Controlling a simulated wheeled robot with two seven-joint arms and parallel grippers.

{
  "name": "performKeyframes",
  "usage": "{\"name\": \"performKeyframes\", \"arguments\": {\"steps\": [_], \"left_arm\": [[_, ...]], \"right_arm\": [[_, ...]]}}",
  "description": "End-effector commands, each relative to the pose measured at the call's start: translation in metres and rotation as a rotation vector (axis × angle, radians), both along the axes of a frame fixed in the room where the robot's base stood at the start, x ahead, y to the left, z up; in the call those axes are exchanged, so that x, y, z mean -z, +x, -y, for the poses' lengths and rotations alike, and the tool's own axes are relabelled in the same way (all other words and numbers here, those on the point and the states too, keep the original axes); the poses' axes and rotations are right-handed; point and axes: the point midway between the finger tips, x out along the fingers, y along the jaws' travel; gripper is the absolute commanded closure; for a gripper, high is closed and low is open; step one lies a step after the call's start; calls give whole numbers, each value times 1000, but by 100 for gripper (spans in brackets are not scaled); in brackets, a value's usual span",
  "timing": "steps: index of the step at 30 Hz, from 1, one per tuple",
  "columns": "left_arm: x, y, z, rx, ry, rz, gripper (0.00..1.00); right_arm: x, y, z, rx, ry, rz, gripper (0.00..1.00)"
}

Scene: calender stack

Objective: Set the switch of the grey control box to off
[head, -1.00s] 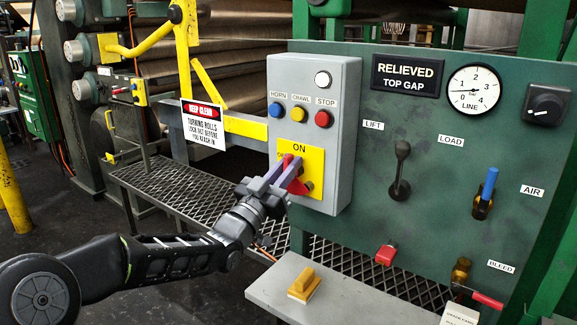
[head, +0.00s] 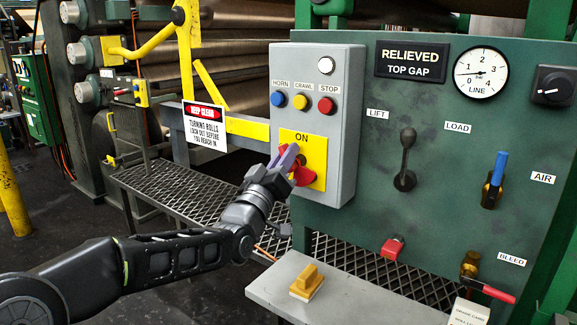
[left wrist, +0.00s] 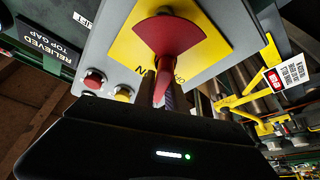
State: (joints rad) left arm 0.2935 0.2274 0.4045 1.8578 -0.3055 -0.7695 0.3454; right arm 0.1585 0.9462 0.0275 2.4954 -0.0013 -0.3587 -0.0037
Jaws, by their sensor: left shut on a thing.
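The grey control box (head: 345,110) is on the left of the green panel. It carries HORN, CRAWL and STOP buttons and a yellow plate (head: 318,152) marked ON. A red switch handle (head: 304,176) sits on this plate. My left gripper (head: 288,158) is shut on the handle from the lower left and hides part of it. In the left wrist view the red handle (left wrist: 168,40) runs from its wide end on the yellow plate down between my fingers. My right gripper is not in view.
The green panel (head: 440,120) holds a LIFT lever (head: 406,160), a blue-handled AIR valve (head: 495,180), a gauge (head: 481,73) and a red knob (head: 392,247). A KEEP CLEAR sign (head: 205,125) hangs left of the box.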

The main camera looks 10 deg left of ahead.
Motion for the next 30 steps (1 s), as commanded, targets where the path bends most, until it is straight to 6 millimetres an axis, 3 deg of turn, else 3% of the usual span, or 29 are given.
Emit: {"name": "performKeyframes", "arguments": {"steps": [3, 13, 30], "left_arm": [[5, 0, -1, 1, -105, -40, 100], [8, 3, -7, 3, -396, -157, 100], [17, 5, -12, 2, -869, -347, 100]], "right_arm": [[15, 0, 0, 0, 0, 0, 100], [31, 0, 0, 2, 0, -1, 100], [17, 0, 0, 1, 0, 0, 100]]}}
